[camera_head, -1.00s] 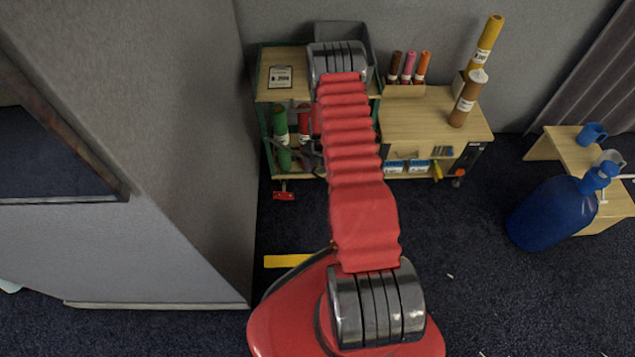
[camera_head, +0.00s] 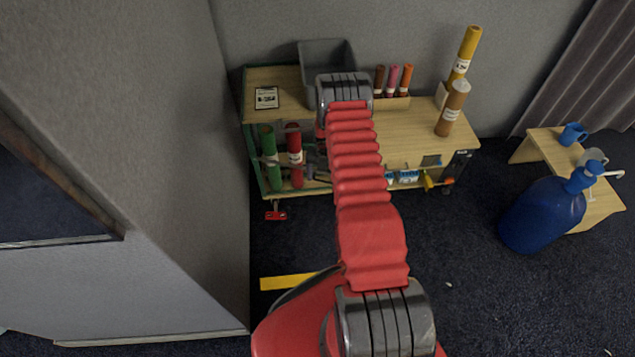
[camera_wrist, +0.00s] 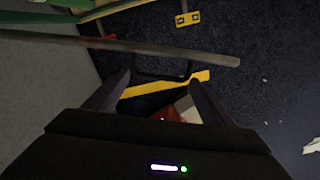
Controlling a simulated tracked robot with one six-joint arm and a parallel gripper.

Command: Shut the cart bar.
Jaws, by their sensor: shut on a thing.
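The cart (camera_head: 290,97) stands against the back wall, with a wooden top, green frame and upright green and red cylinders on its lower level. In the wrist view the long grey-brown cart bar (camera_wrist: 60,40) runs across the upper part, with a dark looped handle (camera_wrist: 160,75) beneath it. My gripper (camera_wrist: 160,80) has a finger at each side of this handle and is shut on it. The exact contact is dark and hard to see. In the head view my red arm hides the gripper and most of the bar.
A grey bin (camera_head: 325,62) and several coloured tubes stand on the cart top. A grey partition (camera_head: 190,200) is close on the left. A yellow strip (camera_head: 285,282) lies on the floor.

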